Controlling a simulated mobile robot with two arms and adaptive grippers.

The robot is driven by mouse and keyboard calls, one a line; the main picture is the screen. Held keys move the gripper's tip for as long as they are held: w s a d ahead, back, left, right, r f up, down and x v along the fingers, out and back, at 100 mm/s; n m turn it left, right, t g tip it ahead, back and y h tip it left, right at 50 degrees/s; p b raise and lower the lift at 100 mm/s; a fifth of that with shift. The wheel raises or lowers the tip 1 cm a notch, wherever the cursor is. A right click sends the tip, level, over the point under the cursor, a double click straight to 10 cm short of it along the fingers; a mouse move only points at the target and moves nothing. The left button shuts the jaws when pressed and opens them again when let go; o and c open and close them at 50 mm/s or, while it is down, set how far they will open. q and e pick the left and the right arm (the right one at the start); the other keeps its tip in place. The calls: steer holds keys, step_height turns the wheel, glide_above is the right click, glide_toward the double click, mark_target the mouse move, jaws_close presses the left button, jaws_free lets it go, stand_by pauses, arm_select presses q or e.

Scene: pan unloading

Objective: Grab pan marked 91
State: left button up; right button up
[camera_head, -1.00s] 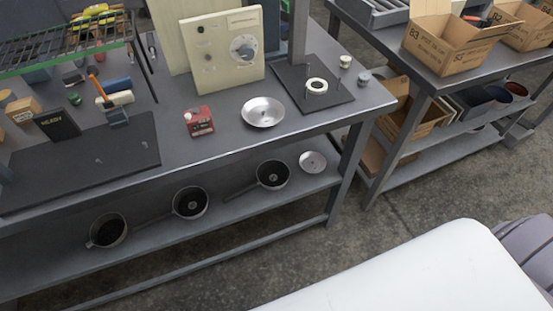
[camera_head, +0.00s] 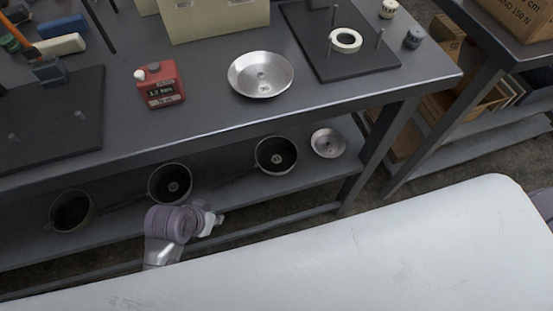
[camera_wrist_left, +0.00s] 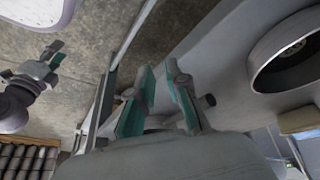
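Dark round pans stand on the lower shelf: a left one (camera_head: 71,211), a middle one (camera_head: 170,183) and a right one (camera_head: 276,155). No number on them is readable. My left gripper (camera_head: 208,220) is in front of the shelf, just below and right of the middle pan. In the left wrist view its two teal-padded fingers (camera_wrist_left: 158,100) stand apart, with nothing clearly held. A pan (camera_wrist_left: 292,55) shows at the right there, apart from the fingers. My right gripper (camera_wrist_left: 54,56) shows small at the upper left of that view, its fingers seemingly apart.
A shallow metal dish (camera_head: 260,76), a red device (camera_head: 161,84) and a dark pegged board (camera_head: 352,62) lie on the tabletop (camera_head: 210,120). A metal lid-like disc (camera_head: 327,143) is on the lower shelf right of the pans. A table leg (camera_head: 372,150) bounds the shelf there.

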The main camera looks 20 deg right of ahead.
arm_select(q)
steer(key=w+d+r+m+h, duration=0.1)
steer(key=w+d+r+m, duration=0.15)
steer(key=d+r, duration=0.3)
steer(key=m+g, duration=0.2)
steer(key=m, duration=0.8)
glide_toward(277, 157)
steer(key=shift+h, duration=0.3)
steer(key=s, duration=0.2)
steer(key=s+a, duration=0.1)
steer(key=s, duration=0.3)
steer(key=shift+a+r, duration=0.15)
steer(key=shift+a, duration=0.25)
steer(key=shift+m, duration=0.25)
steer(key=b+x, duration=0.2)
steer(key=x, duration=0.4)
steer(key=shift+d+f+b, duration=0.25)
steer(key=shift+b, duration=0.1)
steer(key=shift+w+d+f, duration=0.15)
steer(key=shift+d+f, duration=0.05)
steer(key=shift+f, duration=0.2)
jaws_close()
arm_select(e)
steer(key=w+r, duration=0.5)
steer(key=r, duration=0.1)
steer(key=shift+a+t, duration=0.3)
steer(key=shift+a, duration=0.05)
arm_select(q)
steer(key=shift+r, duration=0.1)
